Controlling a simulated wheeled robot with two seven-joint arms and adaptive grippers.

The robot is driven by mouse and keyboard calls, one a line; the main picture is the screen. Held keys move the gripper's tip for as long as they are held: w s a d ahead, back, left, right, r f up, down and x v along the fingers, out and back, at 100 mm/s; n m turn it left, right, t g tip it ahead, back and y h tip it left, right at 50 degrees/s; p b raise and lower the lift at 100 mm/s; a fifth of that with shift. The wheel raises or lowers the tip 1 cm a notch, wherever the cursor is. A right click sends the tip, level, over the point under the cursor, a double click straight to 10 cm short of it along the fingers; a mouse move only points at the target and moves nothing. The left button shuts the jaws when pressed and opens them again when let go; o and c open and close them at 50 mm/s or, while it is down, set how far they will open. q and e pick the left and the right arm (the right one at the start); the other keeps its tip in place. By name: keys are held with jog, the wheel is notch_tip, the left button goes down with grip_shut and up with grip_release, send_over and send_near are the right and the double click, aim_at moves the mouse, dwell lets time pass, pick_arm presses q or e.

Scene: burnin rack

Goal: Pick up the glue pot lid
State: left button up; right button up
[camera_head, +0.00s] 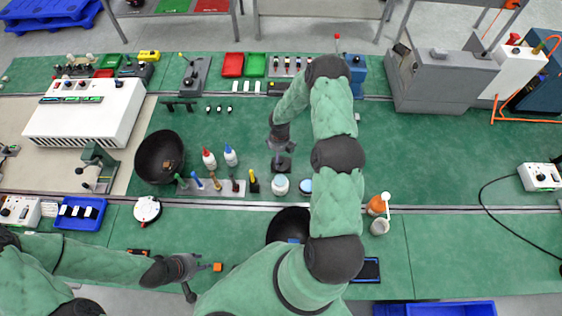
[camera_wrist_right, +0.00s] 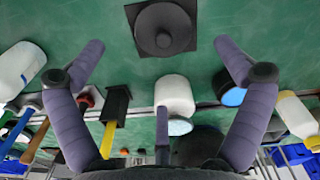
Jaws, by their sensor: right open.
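A dark round piece with a centre knob, which looks like the glue pot lid (camera_wrist_right: 163,30), lies on a dark square plate on the green bench. It also shows in the head view (camera_head: 281,162). My right gripper (camera_wrist_right: 160,46) is open and empty, its fingers spread to either side of the lid and apart from it. In the head view the right gripper (camera_head: 279,140) hangs just behind the lid. A white pot (camera_head: 280,184) stands in front of the lid and shows in the wrist view (camera_wrist_right: 174,95). My left gripper (camera_head: 198,276) is open near the bench's front.
A blue disc (camera_head: 305,185) lies right of the white pot. White bottles (camera_head: 209,159) and a tool rack (camera_head: 222,188) stand to the left. A black bowl (camera_head: 160,156) is farther left. The right bench is mostly clear.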

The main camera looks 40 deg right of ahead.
aim_at(281, 161)
jog(key=shift+d+f+p, duration=0.15)
jog(key=shift+f+p, duration=0.05)
jog(key=shift+f, duration=1.55)
jog(key=shift+d+f+p, duration=0.1)
jog(key=shift+f+p, duration=0.1)
jog(key=shift+f, duration=1.55)
jog(key=shift+s, duration=0.1)
jog(key=c, duration=1)
